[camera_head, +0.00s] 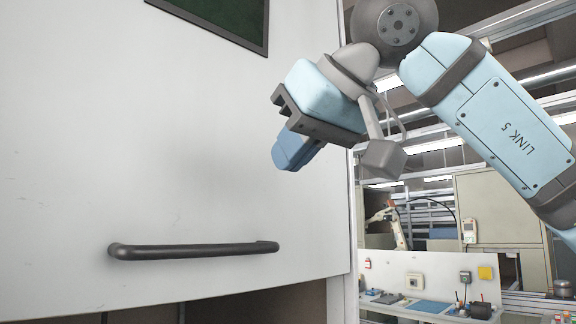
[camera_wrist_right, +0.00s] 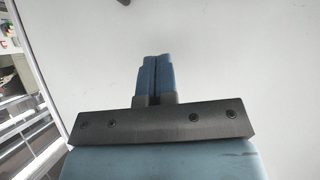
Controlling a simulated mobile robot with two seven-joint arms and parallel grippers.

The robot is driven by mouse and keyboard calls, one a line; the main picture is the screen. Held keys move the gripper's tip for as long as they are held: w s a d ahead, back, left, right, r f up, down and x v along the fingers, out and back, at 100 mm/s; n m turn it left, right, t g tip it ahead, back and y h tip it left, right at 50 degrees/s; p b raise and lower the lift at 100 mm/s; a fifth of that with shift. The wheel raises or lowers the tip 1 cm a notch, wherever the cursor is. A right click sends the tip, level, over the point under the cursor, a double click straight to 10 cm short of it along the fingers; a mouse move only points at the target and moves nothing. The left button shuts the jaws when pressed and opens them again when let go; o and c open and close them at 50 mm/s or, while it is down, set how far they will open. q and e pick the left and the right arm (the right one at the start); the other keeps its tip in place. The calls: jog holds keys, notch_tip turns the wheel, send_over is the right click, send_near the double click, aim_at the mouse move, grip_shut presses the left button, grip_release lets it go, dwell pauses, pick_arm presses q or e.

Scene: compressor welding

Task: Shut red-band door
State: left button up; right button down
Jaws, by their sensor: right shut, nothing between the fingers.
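A large white door panel (camera_head: 90,150) fills the left of the head view, with a dark horizontal bar handle (camera_head: 195,250) near its lower edge. No red band shows on the visible part. Below the panel's lower edge is a dark gap. My right gripper (camera_head: 288,160) is above and right of the handle, in front of the panel and apart from the handle. Its blue fingers (camera_wrist_right: 157,62) are together and empty in the right wrist view, with the plain white panel (camera_wrist_right: 240,60) behind them. My left gripper is not in view.
A dark green window (camera_head: 225,15) sits at the panel's top. Right of the panel's edge, a bench (camera_head: 400,305) with small items, a white robot arm (camera_head: 395,225) and a beige cabinet (camera_head: 495,205) stand farther back.

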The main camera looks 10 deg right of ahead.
aim_at(253, 226)
jog(key=w+a+f, duration=0.1)
jog(key=w+f, duration=0.1)
jog(key=w+a+f, duration=0.1)
jog(key=w+f, duration=0.1)
jog(key=f, duration=0.1)
jog(key=w+a+f+p, duration=0.1)
jog(key=w+a+f, duration=0.1)
jog(key=f, duration=0.1)
jog(key=shift+f, duration=0.1)
jog(key=shift+s+a, duration=0.1)
